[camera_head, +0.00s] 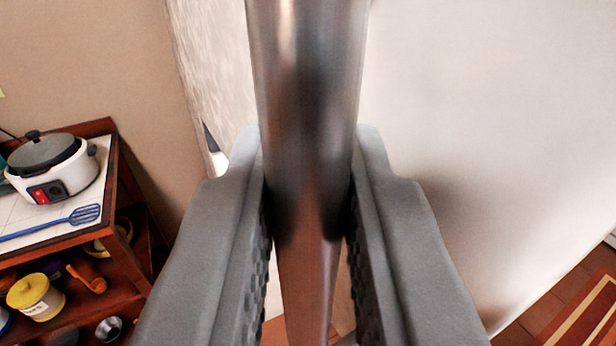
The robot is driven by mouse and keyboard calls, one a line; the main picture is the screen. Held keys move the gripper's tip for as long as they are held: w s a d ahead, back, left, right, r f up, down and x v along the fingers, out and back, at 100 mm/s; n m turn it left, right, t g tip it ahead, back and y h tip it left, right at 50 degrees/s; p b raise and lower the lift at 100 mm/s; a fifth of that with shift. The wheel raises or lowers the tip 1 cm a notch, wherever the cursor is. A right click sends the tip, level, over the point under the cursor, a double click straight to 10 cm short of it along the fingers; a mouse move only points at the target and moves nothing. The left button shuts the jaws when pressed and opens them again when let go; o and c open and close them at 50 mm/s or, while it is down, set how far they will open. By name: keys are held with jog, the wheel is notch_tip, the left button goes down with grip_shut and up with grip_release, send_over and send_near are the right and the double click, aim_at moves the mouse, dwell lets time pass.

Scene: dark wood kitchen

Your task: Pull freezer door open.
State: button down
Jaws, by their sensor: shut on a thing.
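A thick metal bar handle (305,110) runs down the middle of the view. My gripper (308,190) has one grey finger on each side of it and is shut on it. Behind and to the right is a broad pale door surface (490,120), which looks like the freezer door. A narrow pale strip (215,70) shows left of the handle, with a small dark wedge on it. I cannot tell from this one view how far the door stands open. The lower part of the handle is partly hidden between my fingers.
At left, a wooden cart (120,215) holds a white rice cooker (60,180) and a blue spatula (65,222) on its top. A yellow-lidded jar (35,297) stands on the shelf below. A striped rug (585,315) lies on the tiled floor at lower right.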

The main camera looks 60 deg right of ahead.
jog(key=shift+w+a+f, duration=0.1)
jog(key=shift+w+a, duration=0.1)
jog(key=shift+a, duration=0.05)
jog(key=c, duration=1.5)
grip_release()
jog(key=shift+o, duration=0.2)
jog(key=v, duration=1.7)
jog(key=shift+a, duration=0.25)
